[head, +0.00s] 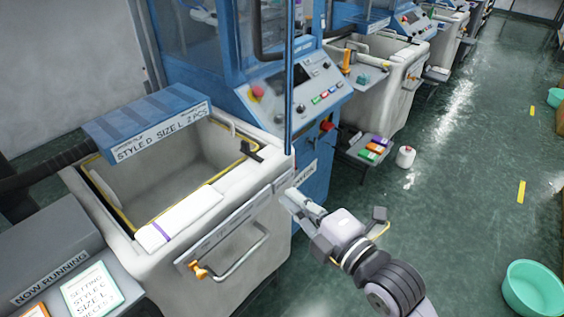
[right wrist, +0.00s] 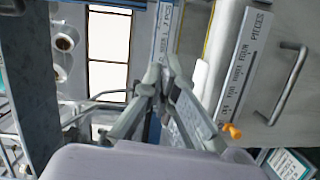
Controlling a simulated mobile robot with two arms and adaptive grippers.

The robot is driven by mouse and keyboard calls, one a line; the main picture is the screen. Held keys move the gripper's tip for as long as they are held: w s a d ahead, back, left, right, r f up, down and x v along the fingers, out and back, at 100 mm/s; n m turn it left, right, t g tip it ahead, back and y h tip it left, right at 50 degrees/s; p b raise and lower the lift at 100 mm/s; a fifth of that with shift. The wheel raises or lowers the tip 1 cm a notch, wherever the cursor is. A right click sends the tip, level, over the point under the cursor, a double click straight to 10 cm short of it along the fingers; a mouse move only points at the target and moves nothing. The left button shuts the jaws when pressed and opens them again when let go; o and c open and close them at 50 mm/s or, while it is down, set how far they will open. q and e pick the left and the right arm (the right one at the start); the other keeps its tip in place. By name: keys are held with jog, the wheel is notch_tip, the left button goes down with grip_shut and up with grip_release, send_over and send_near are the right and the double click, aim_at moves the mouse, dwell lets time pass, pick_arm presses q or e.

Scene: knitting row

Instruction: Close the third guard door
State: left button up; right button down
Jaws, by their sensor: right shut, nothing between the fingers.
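The nearest machine has a clear guard panel (head: 192,30) in a blue frame. I cannot tell which door counts as the third. My right gripper (head: 289,196) is shut and empty, low by the foot of that upright and the right corner of the bin. In the right wrist view its fingertips (right wrist: 160,72) meet with nothing between them. Whether they touch the door is not clear. My left gripper is out of view.
A pale bin (head: 262,200) with a metal handle and orange knob stands before the machine. A control panel (head: 305,88) has a red button. Further machines line the aisle. A green tub (head: 533,288) sits on the floor at right. The aisle floor (head: 450,170) is mostly clear.

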jog(key=w+a+r+n+p, duration=0.1)
jog(key=w+a+r+p, duration=0.1)
jog(key=w, duration=0.6)
jog(key=shift+r+y+p, duration=0.4)
jog(key=shift+r+p, duration=0.1)
jog(key=shift+p, duration=0.65)
jog(key=shift+d, duration=0.1)
